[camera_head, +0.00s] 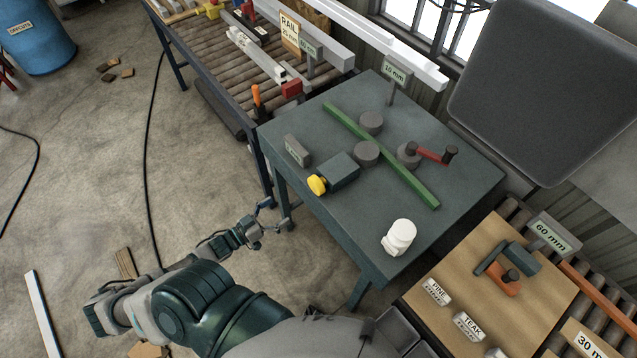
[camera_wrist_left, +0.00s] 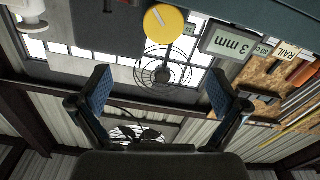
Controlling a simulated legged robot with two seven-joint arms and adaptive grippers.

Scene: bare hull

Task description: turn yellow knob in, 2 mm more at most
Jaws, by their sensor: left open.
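The yellow knob (camera_head: 317,184) sits on the near end of a dark green block (camera_head: 340,171) on the green bench (camera_head: 335,222). My left gripper (camera_head: 278,214) is beside the bench's near left side, lower left of the knob and apart from it. In the left wrist view its two blue-padded fingers (camera_wrist_left: 160,88) are spread wide with nothing between them. My right gripper is not in view.
A long green bar (camera_head: 380,153) lies across the bench between grey rollers, near a red crank (camera_head: 432,155). A white device (camera_head: 399,237) stands at the front right. A "3 mm" sign (camera_wrist_left: 228,43) shows beside the knob. A roller conveyor (camera_head: 215,55) adjoins the bench's back left.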

